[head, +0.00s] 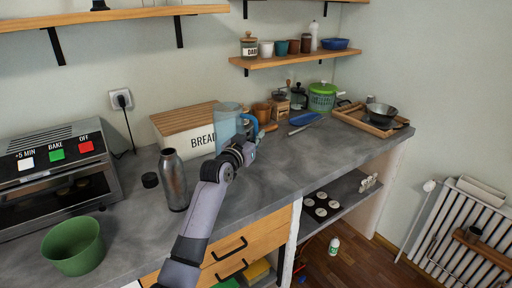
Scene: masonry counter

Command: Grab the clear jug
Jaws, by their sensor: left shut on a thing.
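The clear jug (227,122), see-through with a blue handle on its right side, stands upright in front of the bread box. My left gripper (250,143) is at the handle side of the jug and shut on it. The fingers are small and partly hidden by the wrist, so the exact grip spot is unclear. My right gripper is not in view.
The grey counter (270,185) holds a bread box (180,143), a metal bottle (173,182), a green bowl (73,247), a toaster oven (50,165) and a wooden tray (358,122). Counter right of my wrist is clear.

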